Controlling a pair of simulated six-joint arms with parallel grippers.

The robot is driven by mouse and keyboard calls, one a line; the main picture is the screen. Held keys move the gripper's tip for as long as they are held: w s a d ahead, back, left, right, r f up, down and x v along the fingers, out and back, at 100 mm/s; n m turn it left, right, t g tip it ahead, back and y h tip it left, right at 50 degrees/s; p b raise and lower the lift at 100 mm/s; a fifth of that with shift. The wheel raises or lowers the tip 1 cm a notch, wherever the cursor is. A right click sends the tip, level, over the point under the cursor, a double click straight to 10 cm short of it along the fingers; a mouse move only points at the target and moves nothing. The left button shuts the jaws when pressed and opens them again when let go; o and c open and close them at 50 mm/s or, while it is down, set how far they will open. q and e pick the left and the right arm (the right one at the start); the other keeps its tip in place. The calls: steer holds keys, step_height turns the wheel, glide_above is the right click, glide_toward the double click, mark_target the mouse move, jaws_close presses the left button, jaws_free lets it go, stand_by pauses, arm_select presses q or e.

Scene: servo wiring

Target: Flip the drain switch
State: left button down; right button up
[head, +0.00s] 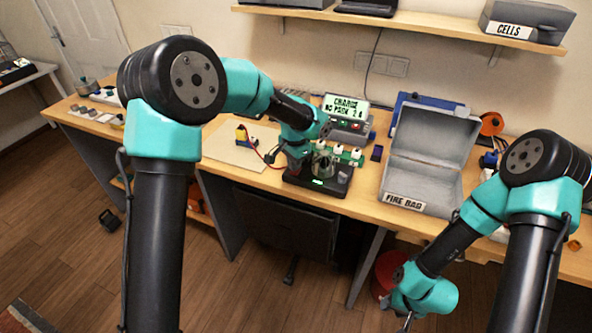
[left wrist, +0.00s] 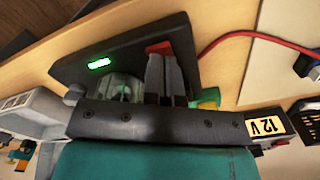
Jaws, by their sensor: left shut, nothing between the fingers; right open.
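A black device (head: 325,182) with a small lit green display stands near the table's front edge, with a clear round part on top. In the left wrist view the device (left wrist: 70,68) shows its green display and a red part (left wrist: 158,47), likely the switch, partly hidden behind my fingers. My left gripper (left wrist: 163,62) is shut and empty, its fingertips right at the red part; I cannot tell whether they touch. In the head view my left gripper (head: 295,168) is over the device's left side. My right gripper (head: 407,320) is open, low in front of the table, partly cut off.
A charger (head: 345,118) reading "CHARGE NO PACK" stands behind the device. An open grey fire bag box (head: 424,185) is to the right. A yellow-and-black item (head: 243,135) on a pale mat (head: 222,150) is left, with a red wire running toward the device.

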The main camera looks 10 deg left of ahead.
arm_select(q)
steer(key=shift+f, duration=0.8)
stand_by(0.6)
steer(key=shift+r, duration=3.5)
